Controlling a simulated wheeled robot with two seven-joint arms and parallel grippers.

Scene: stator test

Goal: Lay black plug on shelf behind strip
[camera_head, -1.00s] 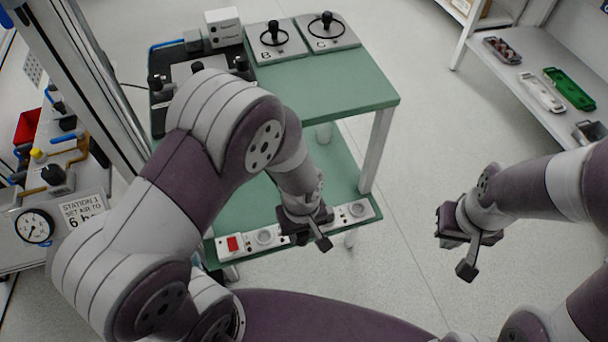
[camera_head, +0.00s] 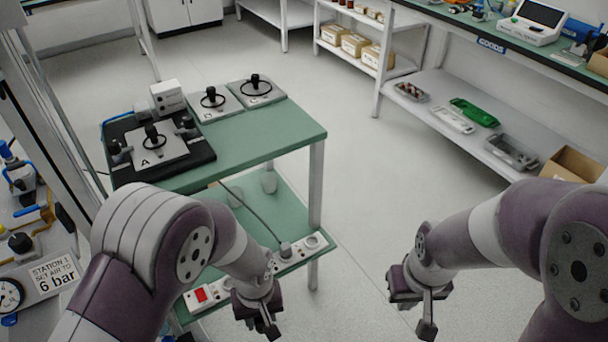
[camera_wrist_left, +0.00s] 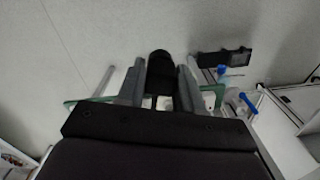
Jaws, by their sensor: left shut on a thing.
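The white power strip (camera_head: 202,297) with a red switch lies along the front edge of the green lower shelf (camera_head: 262,216). A grey plug (camera_head: 285,249) with a cable sits on the strip towards its right end. My left gripper (camera_head: 266,322) is in front of the strip, apart from the shelf. In the left wrist view its fingers (camera_wrist_left: 160,88) are shut on a black thing, which looks like the black plug (camera_wrist_left: 159,66). In the head view the gripper hides most of it. My right gripper (camera_head: 428,312) hangs over the floor at right; its jaw opening is unclear.
Above the shelf is the green tabletop (camera_head: 262,140) with a black fixture (camera_head: 196,158), a white box (camera_head: 167,96) and two plates with black knobs. A table leg (camera_head: 316,215) stands at right. The cable crosses the shelf behind the strip. Floor between table and right bench is clear.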

